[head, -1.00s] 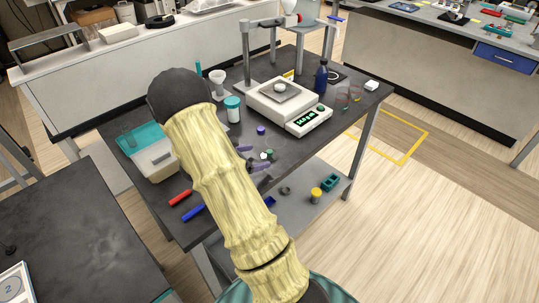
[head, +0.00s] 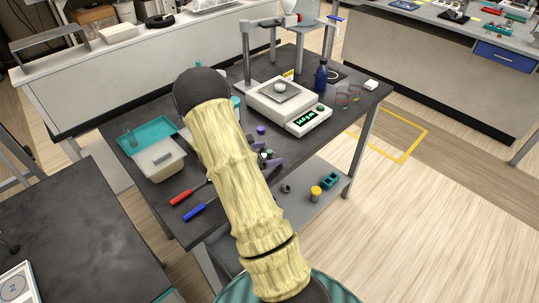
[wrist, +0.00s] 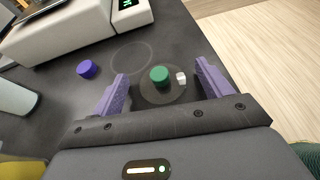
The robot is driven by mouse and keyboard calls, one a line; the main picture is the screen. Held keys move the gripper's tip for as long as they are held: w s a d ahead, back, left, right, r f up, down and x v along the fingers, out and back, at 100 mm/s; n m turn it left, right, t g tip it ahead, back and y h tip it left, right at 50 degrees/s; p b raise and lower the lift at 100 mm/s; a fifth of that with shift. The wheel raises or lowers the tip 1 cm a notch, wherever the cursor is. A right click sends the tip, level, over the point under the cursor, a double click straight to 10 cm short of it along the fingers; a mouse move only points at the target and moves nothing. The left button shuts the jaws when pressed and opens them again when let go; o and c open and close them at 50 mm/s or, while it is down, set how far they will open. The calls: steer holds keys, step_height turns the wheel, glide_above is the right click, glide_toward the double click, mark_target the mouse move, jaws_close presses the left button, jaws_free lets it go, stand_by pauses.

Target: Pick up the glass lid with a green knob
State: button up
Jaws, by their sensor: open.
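The green knob (wrist: 159,75) stands up in the wrist view, with a dark round disc, apparently its glass lid (wrist: 150,96), around its foot. My gripper (wrist: 161,70) is open, with one purple finger on each side of the knob and a gap on both sides. Nothing is held. A small white piece (wrist: 181,78) lies close beside the knob, between it and the right finger. In the head view my arm hides most of this spot; the green knob (head: 269,153) shows only small by the purple fingers.
A purple cap (wrist: 87,69) lies to the left, and a faint circular outline (wrist: 131,57) lies behind the knob. The white balance (head: 300,120) stands behind. Red (head: 185,195) and blue (head: 200,207) tools lie near the front edge.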

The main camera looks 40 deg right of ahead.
mark_target(266, 157)
steer(key=c, duration=1)
steer(key=shift+c, duration=0.2)
steer(key=shift+r, duration=0.1)
steer(key=shift+r, duration=0.6)
step_height(266, 157, up, 2)
steer(key=shift+r+b, duration=0.1)
steer(key=shift+b, duration=0.25)
steer(key=a, duration=0.6)
steer(key=a+b, duration=0.1)
steer(key=a, duration=0.5)
steer(key=a+b, duration=0.1)
steer(key=a, duration=0.5)
steer(key=shift+w, duration=0.3)
